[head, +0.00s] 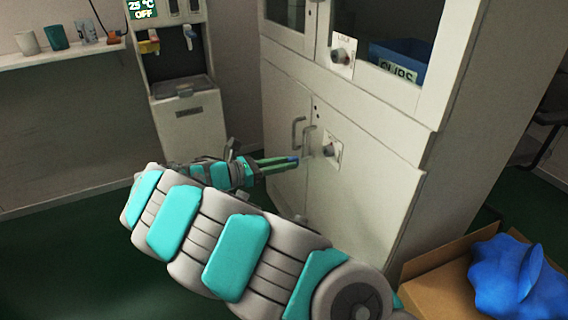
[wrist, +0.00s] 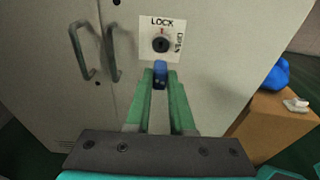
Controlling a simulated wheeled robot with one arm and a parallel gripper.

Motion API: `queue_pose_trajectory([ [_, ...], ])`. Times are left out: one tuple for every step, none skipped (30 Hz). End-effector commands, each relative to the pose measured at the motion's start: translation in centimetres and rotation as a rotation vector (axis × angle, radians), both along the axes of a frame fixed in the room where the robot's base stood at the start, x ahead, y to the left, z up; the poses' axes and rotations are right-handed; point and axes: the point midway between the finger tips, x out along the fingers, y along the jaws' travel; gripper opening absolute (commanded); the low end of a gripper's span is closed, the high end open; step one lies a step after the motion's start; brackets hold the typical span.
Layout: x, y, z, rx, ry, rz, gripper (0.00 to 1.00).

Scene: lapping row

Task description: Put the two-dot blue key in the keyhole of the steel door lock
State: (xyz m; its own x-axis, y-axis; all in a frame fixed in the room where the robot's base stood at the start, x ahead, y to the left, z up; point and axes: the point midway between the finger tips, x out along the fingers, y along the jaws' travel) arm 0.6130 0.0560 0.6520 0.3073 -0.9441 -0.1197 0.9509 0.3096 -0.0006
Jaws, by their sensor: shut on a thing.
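My gripper (wrist: 160,84) is shut on a blue key (wrist: 160,75), whose head sits between the green fingertips. In the head view the key (head: 293,160) shows as a small blue bit at the finger ends. Its dots cannot be made out. The steel door lock (wrist: 160,44) is a round dark cylinder on a white plate marked LOCK and OPEN, on the lower cabinet door. It also shows in the head view (head: 330,150), right of the fingertips, with a gap between. In the wrist view the key is just below the lock; its front end is hard to see.
Two door handles (wrist: 98,50) stand out left of the lock. A second lock (head: 341,55) is on the glass door above. A cardboard box (head: 440,285) with a blue bag (head: 518,280) stands at the right. A water dispenser (head: 180,90) is at the back left.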

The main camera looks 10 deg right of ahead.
Motion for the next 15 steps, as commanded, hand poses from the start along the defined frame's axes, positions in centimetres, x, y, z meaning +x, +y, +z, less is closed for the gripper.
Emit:
queue_pose_trajectory([
  [0.0,0.0,0.1,0.000,0.000,0.000,0.00],
  [0.0,0.0,0.2,0.000,0.000,0.000,0.00],
  [0.0,0.0,0.2,0.000,0.000,0.000,0.00],
  [0.0,0.1,0.3,0.000,0.000,0.000,0.00],
  [0.0,0.1,0.4,0.000,0.000,0.000,0.00],
  [0.0,0.1,0.5,0.000,0.001,-0.001,0.00],
  [0.0,-0.1,0.3,-0.001,0.000,-0.002,0.00],
  [0.1,-0.4,0.3,-0.001,0.000,-0.002,0.00],
  [0.2,-0.7,0.3,-0.001,-0.001,-0.003,0.00],
  [0.3,-0.9,0.3,-0.002,-0.001,-0.003,0.00],
  [0.3,-1.2,0.3,-0.002,-0.001,-0.004,0.00],
  [0.5,-1.5,0.3,-0.002,-0.001,-0.003,0.00],
  [0.5,-1.7,0.3,-0.002,-0.001,-0.003,0.00],
  [0.6,-2.0,0.3,-0.002,-0.001,-0.002,0.00],
  [0.8,-2.3,0.3,-0.001,-0.001,-0.002,0.00],
])
